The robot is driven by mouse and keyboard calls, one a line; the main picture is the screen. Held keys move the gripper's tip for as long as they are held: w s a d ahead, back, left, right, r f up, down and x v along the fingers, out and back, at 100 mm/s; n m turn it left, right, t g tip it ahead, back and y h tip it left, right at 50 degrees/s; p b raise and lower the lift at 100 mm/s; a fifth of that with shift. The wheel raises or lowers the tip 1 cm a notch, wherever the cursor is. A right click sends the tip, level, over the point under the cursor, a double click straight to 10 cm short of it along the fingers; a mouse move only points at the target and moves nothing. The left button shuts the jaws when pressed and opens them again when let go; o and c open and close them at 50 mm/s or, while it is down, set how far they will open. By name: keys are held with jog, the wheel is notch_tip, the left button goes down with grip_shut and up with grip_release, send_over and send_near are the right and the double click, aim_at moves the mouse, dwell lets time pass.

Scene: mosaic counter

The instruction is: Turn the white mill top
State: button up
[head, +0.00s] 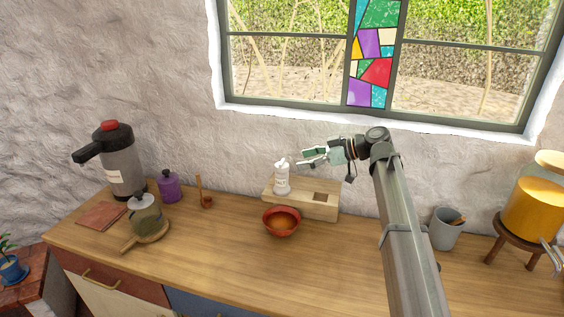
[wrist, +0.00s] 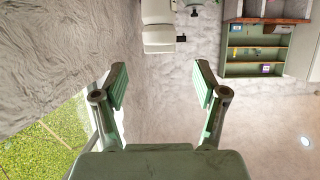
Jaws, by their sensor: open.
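The white mill (head: 282,183) stands upright on a light wooden block (head: 318,209) with a dark square recess in its right part. Its white top (head: 281,163) has a small knob or arm on its right side. My gripper (head: 305,157) is to the right of the mill top, at about its height, reaching in from the right. In the wrist view my gripper (wrist: 160,88) is open, with nothing between its fingers. Contact is not visible.
A red-brown bowl (head: 281,222) sits in front of the block. A purple jar (head: 170,186), wooden ladle (head: 205,194), glass pot (head: 146,214) and large flask (head: 121,160) stand left. A grey cup (head: 446,228) stands right. The front counter (head: 220,260) is clear.

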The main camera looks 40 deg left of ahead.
aim_at(283, 165)
jog(key=p+x, duration=0.2)
jog(key=x, duration=0.6)
jog(key=shift+a+f, duration=0.2)
jog(key=shift+a, duration=0.05)
jog(key=c, duration=1.2)
